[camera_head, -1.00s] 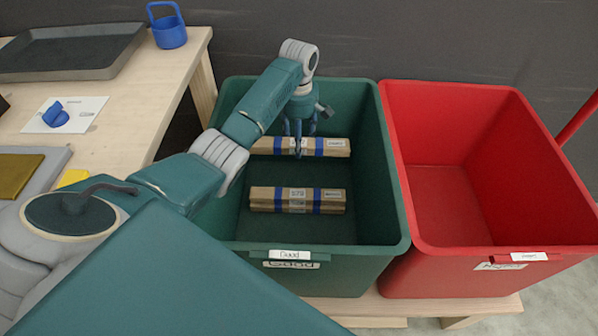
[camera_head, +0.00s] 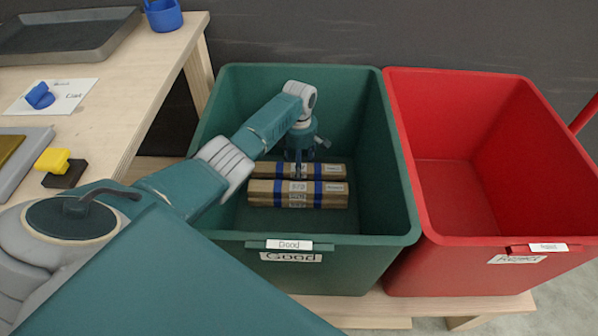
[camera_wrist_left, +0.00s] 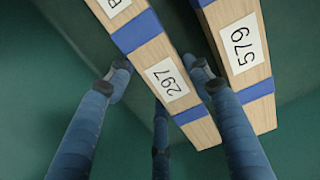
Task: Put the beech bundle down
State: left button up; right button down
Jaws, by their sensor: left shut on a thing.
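My left gripper (camera_head: 298,166) reaches down inside the green bin marked "Good" (camera_head: 405,190). It is shut on a beech bundle (camera_head: 327,171) with blue bands, low in the bin. I cannot tell whether the held bundle touches the floor. My right gripper is not in view.
A red bin (camera_head: 455,200) stands close on the right and looks empty. A wooden table (camera_head: 130,95) on the left bears a dark tray (camera_head: 65,40), a blue container (camera_head: 163,15), a card with a blue piece (camera_head: 40,95) and a yellow piece (camera_head: 52,160).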

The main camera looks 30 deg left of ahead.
pick_arm(q)
notch_tip(320, 180, down, 2)
jog(key=shift+f, duration=0.15)
jog(key=o, duration=1.6)
jog(key=shift+f, duration=0.1)
jog(key=shift+c, duration=0.2)
